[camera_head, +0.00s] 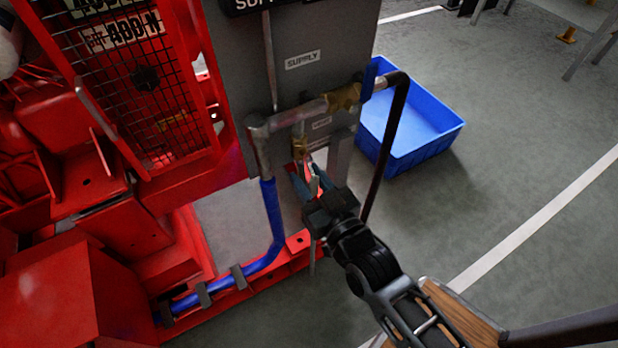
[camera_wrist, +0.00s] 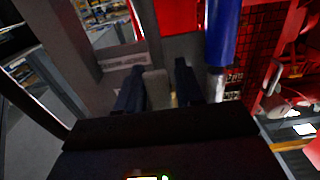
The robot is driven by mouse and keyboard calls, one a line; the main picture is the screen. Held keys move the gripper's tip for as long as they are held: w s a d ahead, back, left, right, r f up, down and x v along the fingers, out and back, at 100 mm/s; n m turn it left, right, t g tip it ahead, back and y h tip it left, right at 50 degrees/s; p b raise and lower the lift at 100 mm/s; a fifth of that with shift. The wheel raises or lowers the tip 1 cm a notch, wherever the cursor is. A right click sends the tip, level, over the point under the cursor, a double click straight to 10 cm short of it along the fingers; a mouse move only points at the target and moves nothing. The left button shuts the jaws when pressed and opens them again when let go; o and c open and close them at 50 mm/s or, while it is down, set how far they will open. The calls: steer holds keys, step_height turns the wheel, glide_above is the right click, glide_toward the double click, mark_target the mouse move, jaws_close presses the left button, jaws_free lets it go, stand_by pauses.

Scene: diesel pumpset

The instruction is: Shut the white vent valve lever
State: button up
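The brass vent valve (camera_head: 300,146) hangs below the pipe on the grey panel, under a small label. My gripper (camera_head: 308,180) is just below it, reaching up from the lower right. In the wrist view its two dark fingers (camera_wrist: 159,88) stand apart, with a pale grey-white piece, apparently the vent lever (camera_wrist: 156,86), between them. In the head view the lever is largely hidden by the fingers.
A black hose (camera_head: 388,140) drops just right of my gripper. A blue pipe (camera_head: 272,215) runs down on the left beside the red pumpset. A blue crate (camera_head: 425,143) stands on the floor behind.

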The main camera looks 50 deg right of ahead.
jaws_close()
stand_by(0.3)
steer(key=m+p, duration=0.1)
steer(key=a+m, duration=0.1)
steer(key=m, duration=0.1)
steer(key=a+m+p, duration=0.1)
steer(key=shift+w+a+r+m+p, duration=0.2)
steer(key=shift+w+r+m+p, duration=0.1)
steer(key=shift+w+m+p, duration=0.1)
steer(key=shift+o, duration=1.2)
jaws_free()
